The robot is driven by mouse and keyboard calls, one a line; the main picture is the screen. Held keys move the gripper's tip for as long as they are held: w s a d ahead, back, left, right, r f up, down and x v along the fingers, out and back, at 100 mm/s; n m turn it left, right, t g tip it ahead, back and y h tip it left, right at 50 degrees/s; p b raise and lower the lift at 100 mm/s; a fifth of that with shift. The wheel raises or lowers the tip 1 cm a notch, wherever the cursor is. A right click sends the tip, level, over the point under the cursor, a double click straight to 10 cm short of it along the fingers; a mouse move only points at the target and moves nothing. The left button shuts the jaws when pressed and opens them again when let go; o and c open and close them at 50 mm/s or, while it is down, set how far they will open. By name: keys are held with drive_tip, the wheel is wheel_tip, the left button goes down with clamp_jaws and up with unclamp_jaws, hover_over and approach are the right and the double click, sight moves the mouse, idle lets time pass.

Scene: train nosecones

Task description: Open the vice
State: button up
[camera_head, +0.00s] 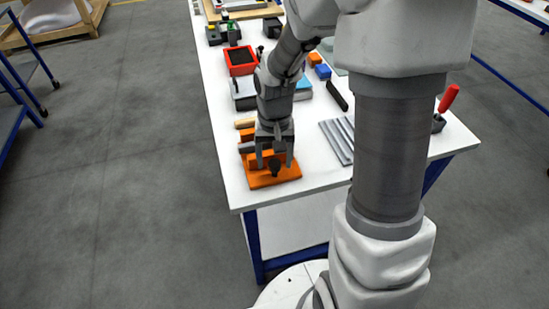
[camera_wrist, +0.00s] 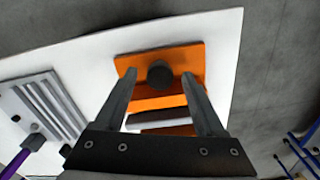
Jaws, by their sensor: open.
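The vice (camera_head: 262,181) is orange with grey parts and sits near the front left corner of the white table. In the wrist view the vice (camera_wrist: 190,60) lies ahead of my gripper, with a round dark knob (camera_wrist: 160,74) on its near-edge side. My gripper (camera_head: 275,160) is over the vice, pointing down. In the wrist view my gripper (camera_wrist: 158,78) is open, with one finger on each side of the knob. I cannot tell whether the fingers touch the knob. In the head view my gripper hides part of the vice.
A grey ribbed plate (camera_head: 338,140) lies on the white table (camera_head: 310,175) to the right. Behind are a red box (camera_head: 240,58), blue and orange blocks (camera_head: 322,71) and a black bar (camera_head: 337,95). A red-handled tool (camera_head: 448,98) stands at the right edge.

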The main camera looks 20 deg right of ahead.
clamp_jaws()
drive_tip(key=shift+n, duration=0.3)
drive_tip(key=n+p, duration=0.1)
drive_tip(key=n, duration=0.4)
drive_tip(key=shift+r+p, duration=0.15)
drive_tip(key=shift+p, duration=0.15)
drive_tip(key=n+p, duration=0.2)
drive_tip(key=n, duration=0.4)
idle(0.3)
drive_tip(key=shift+w+a, duration=0.15)
idle(1.0)
